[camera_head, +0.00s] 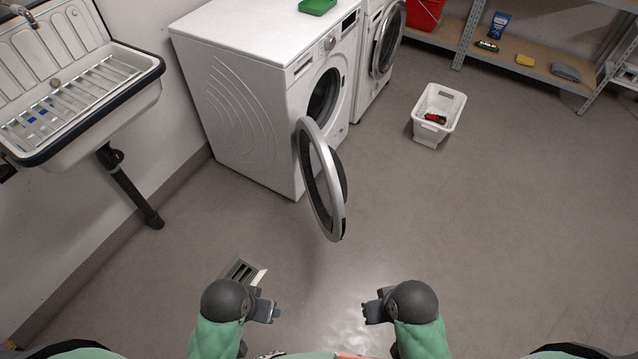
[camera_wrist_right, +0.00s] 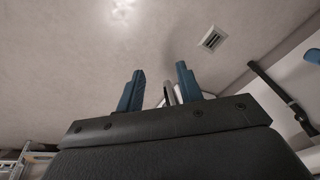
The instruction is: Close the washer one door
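The nearer white washer (camera_head: 235,110) stands against the wall with its round door (camera_head: 336,222) swung wide open, away from the dark drum opening (camera_head: 323,97). My left gripper (camera_head: 270,312) is low in the head view, left of and nearer than the door; its finger gap is unclear. My right gripper (camera_head: 372,309) is low and right of the door, apart from it. In the right wrist view its two blue fingers (camera_wrist_right: 158,88) are spread with a gap. A curved grey and white edge, possibly the door, shows beyond the gap, not gripped.
A second front-loader (camera_head: 366,75) stands beyond the first; whether its round door (camera_head: 388,40) is fully shut is unclear. A white basket (camera_head: 438,128) sits on the floor to the right. A sink (camera_head: 75,95) with a drainpipe (camera_head: 130,188) is at left. Floor around the open door is clear.

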